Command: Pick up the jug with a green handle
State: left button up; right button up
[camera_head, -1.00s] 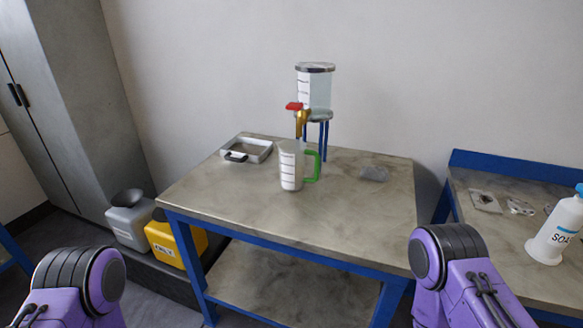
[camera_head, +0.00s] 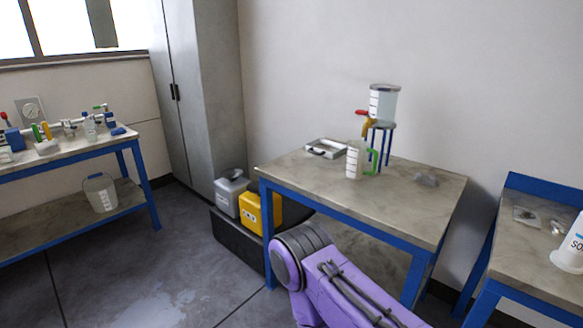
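The jug with a green handle (camera_head: 354,160) stands upright on the middle table, its handle (camera_head: 372,161) facing right. It is a clear jug with dark markings. It stands in front of a dispenser, a clear tank (camera_head: 383,103) on blue legs with a brass tap and red lever above the jug. A purple arm link of mine shows at the bottom, in front of the table. Neither gripper is in the picture.
Another table (camera_head: 535,262) is at right, a cluttered bench (camera_head: 85,146) at left. Floor between is clear.

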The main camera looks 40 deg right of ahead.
aim_at(357, 151)
jog(key=u, duration=0.1)
jog(key=i, duration=1.9)
jog(key=z, duration=1.5)
jog(key=i, duration=0.8)
jog(key=z, duration=0.95)
